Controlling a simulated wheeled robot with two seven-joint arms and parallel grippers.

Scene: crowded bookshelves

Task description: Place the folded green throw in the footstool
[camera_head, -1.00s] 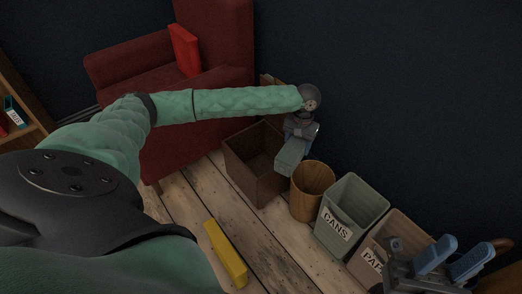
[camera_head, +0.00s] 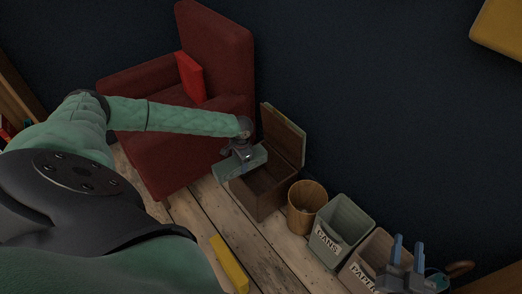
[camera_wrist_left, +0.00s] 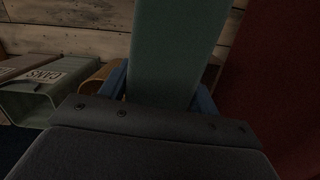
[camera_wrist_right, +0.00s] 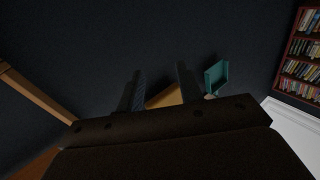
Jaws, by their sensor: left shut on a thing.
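The folded green throw (camera_head: 228,172) is a pale green slab in my left gripper (camera_head: 242,155). It hangs over the back left rim of the footstool (camera_head: 268,193), a brown open box whose lid (camera_head: 286,134) stands raised at the back. The throw hides part of that rim. In the left wrist view the throw (camera_wrist_left: 178,45) sits between the blue fingers of the left gripper (camera_wrist_left: 162,92). My right gripper (camera_head: 408,252) is empty, its fingers apart, over the paper bin at the lower right; the right wrist view shows its fingers (camera_wrist_right: 160,88) apart too.
A red armchair (camera_head: 150,90) with a red cushion (camera_head: 190,76) stands left of the footstool. A round wooden bin (camera_head: 306,212), the CANS bin (camera_head: 340,228) and the PAPER bin (camera_head: 362,262) line up to its right. A yellow block (camera_head: 229,264) lies on the plank floor.

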